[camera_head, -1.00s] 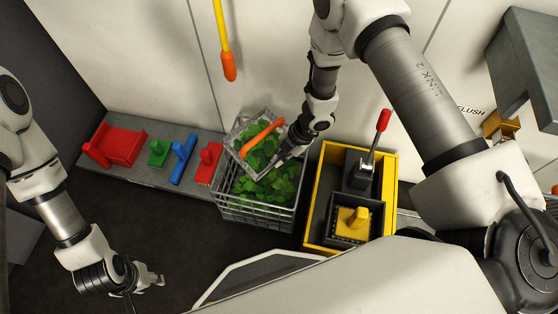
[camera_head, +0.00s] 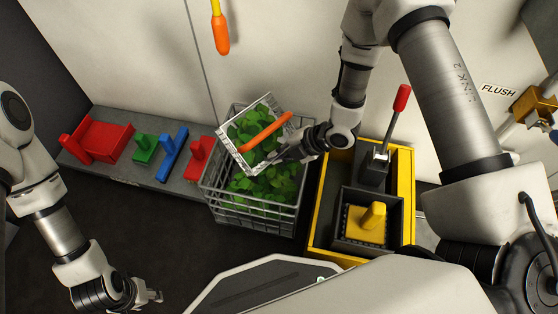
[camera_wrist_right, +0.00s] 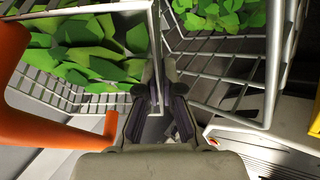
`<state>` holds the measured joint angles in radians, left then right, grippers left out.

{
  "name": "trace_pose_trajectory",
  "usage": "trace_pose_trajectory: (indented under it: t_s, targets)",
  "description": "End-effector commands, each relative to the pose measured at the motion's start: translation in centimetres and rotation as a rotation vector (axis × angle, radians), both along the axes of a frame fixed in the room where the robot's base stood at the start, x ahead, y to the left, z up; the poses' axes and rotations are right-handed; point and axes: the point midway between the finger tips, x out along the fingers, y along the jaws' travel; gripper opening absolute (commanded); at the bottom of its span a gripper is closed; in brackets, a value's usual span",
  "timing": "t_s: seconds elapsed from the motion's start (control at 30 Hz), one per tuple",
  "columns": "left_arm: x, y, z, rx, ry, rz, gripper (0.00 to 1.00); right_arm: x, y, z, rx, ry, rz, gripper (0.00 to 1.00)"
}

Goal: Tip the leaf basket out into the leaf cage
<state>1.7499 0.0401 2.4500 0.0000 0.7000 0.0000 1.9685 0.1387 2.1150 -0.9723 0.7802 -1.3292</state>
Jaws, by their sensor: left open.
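The leaf basket (camera_head: 228,151) is a small light wire basket with an orange handle (camera_head: 265,131). It is tilted over the leaf cage (camera_head: 252,211), and green leaves (camera_head: 252,128) still show in it. The cage is a larger grey wire crate with green leaves (camera_head: 270,187) inside. My right gripper (camera_head: 275,160) is at the basket's right side. In the right wrist view its fingers (camera_wrist_right: 156,92) are closed on the basket's rim (camera_wrist_right: 158,40), with the handle (camera_wrist_right: 45,120) at left. My left gripper (camera_head: 157,296) is open and empty at lower left, away from the cage.
A yellow-framed box (camera_head: 405,195) with a red-tipped lever (camera_head: 401,98) stands close right of the cage. An orange-ended yellow rod (camera_head: 221,35) hangs above. Dark floor (camera_head: 170,240) is clear below the ledge.

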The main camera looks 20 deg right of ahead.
Motion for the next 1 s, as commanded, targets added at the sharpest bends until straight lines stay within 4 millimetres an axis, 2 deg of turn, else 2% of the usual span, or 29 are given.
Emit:
trace_pose_trajectory:
  t_s: [0.03, 0.5, 0.7, 1.0]
  targets:
    - [0.0, 0.0, -1.6, 0.000, 0.000, 0.000, 0.43, 0.1, 0.0, -1.0, 0.011, -0.023, -0.003, 0.00]
    - [0.2, 0.1, -8.0, 0.001, -0.005, 0.007, 0.43, 1.1, 0.4, -2.8, 0.129, -0.297, -0.003, 0.00]
    - [0.3, 0.1, -9.0, 0.001, -0.007, 0.010, 0.43, 1.5, 0.6, -2.7, 0.161, -0.369, -0.002, 0.00]
    - [0.3, 0.1, -8.9, 0.001, -0.008, 0.011, 0.43, 1.5, 0.6, -2.5, 0.165, -0.380, -0.002, 0.00]
